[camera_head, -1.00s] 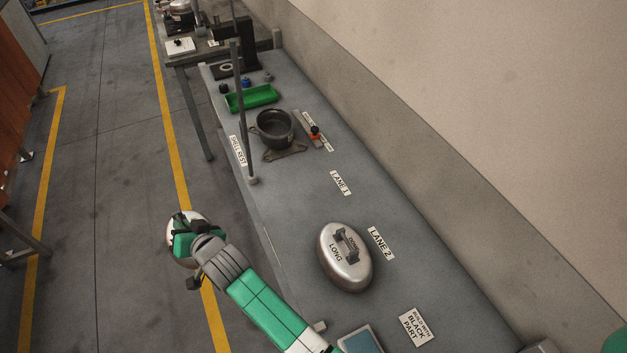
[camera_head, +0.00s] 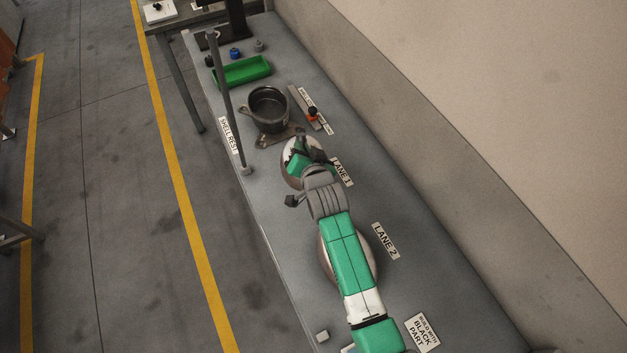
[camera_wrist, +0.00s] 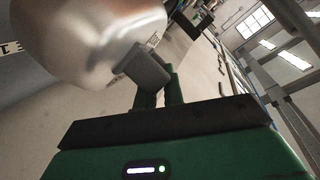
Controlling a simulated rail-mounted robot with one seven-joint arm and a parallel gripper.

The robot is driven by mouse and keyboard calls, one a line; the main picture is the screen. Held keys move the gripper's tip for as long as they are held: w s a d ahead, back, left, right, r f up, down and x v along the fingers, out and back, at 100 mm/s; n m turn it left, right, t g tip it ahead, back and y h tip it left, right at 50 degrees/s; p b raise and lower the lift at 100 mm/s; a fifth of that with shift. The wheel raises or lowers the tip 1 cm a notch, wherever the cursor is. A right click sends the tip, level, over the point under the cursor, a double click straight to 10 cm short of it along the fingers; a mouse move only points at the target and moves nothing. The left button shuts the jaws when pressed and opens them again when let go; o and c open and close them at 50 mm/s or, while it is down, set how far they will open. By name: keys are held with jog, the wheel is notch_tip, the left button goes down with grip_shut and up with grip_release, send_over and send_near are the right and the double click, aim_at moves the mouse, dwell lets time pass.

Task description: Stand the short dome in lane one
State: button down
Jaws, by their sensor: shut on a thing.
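My gripper (camera_head: 308,152) is shut on a silver dome (camera_head: 288,172), by its dark handle as the wrist view suggests. The dome is beside the LANE 1 label (camera_head: 344,173), on its left, with my gripper and wrist hiding much of it. I cannot tell whether it touches the bench. Its marking cannot be read. In the wrist view the shiny dome (camera_wrist: 90,35) fills the upper left, next to the jaws. A second silver dome (camera_head: 327,262), marked LONG in the earlier frame, sits by the LANE 2 label (camera_head: 386,241), mostly behind my arm.
A dark round shell (camera_head: 268,108) sits on a base just beyond the held dome. A thin upright post (camera_head: 226,105) stands at the bench's left edge by the SHELL REST label (camera_head: 230,136). A green tray (camera_head: 242,72) lies farther back. The wall borders the right.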

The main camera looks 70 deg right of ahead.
notch_tip(320, 180, down, 10)
jog(key=shift+r+b, duration=0.25)
jog(key=shift+b, duration=0.45)
jog(key=shift+f, duration=0.2)
jog(key=c, duration=1.5)
grip_release()
jog(key=shift+s+a+r, duration=0.15)
jog(key=shift+a+r, duration=0.1)
jog(key=shift+r, duration=0.05)
jog(key=p+v, duration=0.1)
jog(key=v, duration=1)
jog(key=shift+a, duration=0.15)
jog(key=shift+s+f, duration=0.1)
